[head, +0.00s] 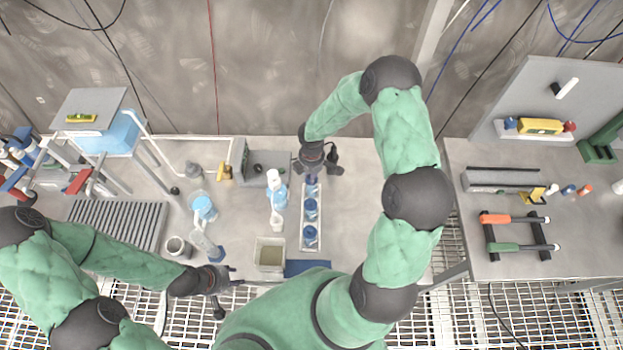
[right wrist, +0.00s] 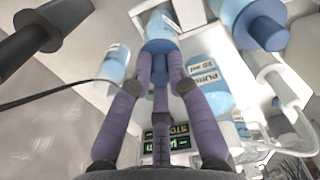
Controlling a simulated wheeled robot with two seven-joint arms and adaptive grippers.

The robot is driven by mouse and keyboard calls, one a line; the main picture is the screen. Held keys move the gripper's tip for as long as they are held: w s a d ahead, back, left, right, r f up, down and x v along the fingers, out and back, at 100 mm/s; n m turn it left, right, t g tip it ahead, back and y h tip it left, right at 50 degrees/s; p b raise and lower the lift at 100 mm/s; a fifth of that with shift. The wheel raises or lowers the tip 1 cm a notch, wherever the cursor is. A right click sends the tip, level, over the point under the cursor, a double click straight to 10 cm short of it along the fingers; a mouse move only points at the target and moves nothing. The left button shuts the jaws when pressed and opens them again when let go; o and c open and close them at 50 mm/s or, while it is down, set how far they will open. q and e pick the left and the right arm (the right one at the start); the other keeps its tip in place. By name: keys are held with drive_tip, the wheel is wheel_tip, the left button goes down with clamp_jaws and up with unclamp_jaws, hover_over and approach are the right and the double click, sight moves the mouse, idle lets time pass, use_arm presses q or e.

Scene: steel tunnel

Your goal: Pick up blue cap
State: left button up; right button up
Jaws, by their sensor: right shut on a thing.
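Several bottles with blue caps stand in a row in a white tray (head: 301,243) on the table. My right gripper (head: 312,180) reaches down at the far end of this row in the head view. In the right wrist view its purple fingers (right wrist: 160,68) are shut around a blue cap (right wrist: 158,46). Whether this cap still sits on a bottle cannot be told. Two more blue caps show in the head view, a middle one (head: 310,204) and a near one (head: 310,231). My left gripper (head: 237,276) is empty and looks open near the table's front edge.
A pale square container (head: 258,250) and a blue pad (head: 308,267) lie near the front edge. White-topped bottles (head: 274,183) stand left of the tray, and a grey device (head: 262,163) behind them. A side table (head: 500,262) with tools is at the right.

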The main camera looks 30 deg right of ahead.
drive_tip(key=shift+r, duration=0.1)
drive_tip(key=shift+r, duration=0.4)
wheel_tip(320, 180, up, 2)
drive_tip(key=shift+r, duration=0.2)
drive_tip(key=s+a+r, duration=0.4)
drive_tip(key=s+r, duration=0.5)
drive_tip(key=s, duration=0.4)
drive_tip(key=shift+s+a+r, duration=0.15)
drive_tip(key=shift+s+r, duration=0.05)
drive_tip(key=shift+r, duration=0.15)
